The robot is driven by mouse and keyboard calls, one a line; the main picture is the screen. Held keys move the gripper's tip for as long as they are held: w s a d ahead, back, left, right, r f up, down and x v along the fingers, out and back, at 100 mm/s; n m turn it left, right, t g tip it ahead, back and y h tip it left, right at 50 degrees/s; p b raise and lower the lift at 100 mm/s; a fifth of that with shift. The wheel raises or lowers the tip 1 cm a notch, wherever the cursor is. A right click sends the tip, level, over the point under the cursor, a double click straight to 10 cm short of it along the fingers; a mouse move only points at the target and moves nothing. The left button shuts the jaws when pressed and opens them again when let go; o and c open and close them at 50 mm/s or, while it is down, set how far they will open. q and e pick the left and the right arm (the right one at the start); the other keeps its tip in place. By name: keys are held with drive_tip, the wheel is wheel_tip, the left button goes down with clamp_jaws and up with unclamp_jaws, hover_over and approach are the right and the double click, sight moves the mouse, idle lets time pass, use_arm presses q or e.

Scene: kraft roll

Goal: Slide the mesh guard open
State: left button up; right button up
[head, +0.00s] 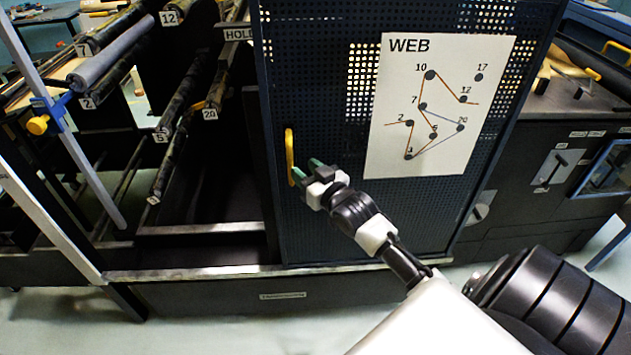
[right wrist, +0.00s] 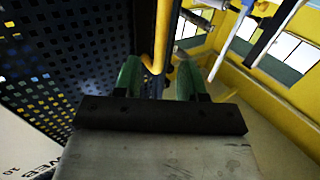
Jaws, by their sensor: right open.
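The mesh guard (head: 335,215) is a dark blue perforated panel standing at the middle of the machine. It also fills the left of the right wrist view (right wrist: 55,45). A yellow vertical handle (head: 289,150) is on its left edge. My right gripper (head: 306,171) is open, its green fingertips close to the handle's lower part. In the right wrist view the handle (right wrist: 161,35) appears between the two green fingers (right wrist: 159,78), with a visible gap to each side. I cannot tell whether a finger touches it. My left gripper is not in view.
A white WEB diagram sheet (head: 400,150) is on the guard. Left of the guard is an open bay with several numbered dark rollers (head: 182,110). A pale rail (head: 200,272) runs along the base. A dark cabinet (head: 530,205) with a lever panel stands at right.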

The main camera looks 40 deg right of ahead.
drive_tip(key=s, duration=0.4)
drive_tip(key=shift+f, duration=0.1)
idle(0.4)
drive_tip(key=s+a+f+g, duration=0.1)
drive_tip(key=s+f+g, duration=0.25)
drive_tip(key=f, duration=0.75)
drive_tip(key=s+a+f+g, duration=0.15)
drive_tip(key=s+f, duration=0.25)
drive_tip(key=f, duration=0.8)
drive_tip(key=s+f+g, duration=0.3)
drive_tip(key=f, duration=0.8)
drive_tip(key=s+a+f+n+g, duration=0.1)
drive_tip(key=s+a+f+g, duration=0.2)
drive_tip(key=s+f, duration=0.3)
drive_tip(key=s+a+f+n+g, duration=0.1)
drive_tip(key=s+a+f+g, duration=0.2)
drive_tip(key=s+f, duration=0.4)
drive_tip(key=s+a+f+g, duration=0.3)
drive_tip(key=s+f, duration=0.3)
drive_tip(key=s, duration=1.3)
drive_tip(key=shift+a+f+n, duration=0.15)
drive_tip(key=shift+a+n, duration=0.25)
drive_tip(key=shift+a, duration=0.4)
drive_tip(key=shift+s, duration=0.1)
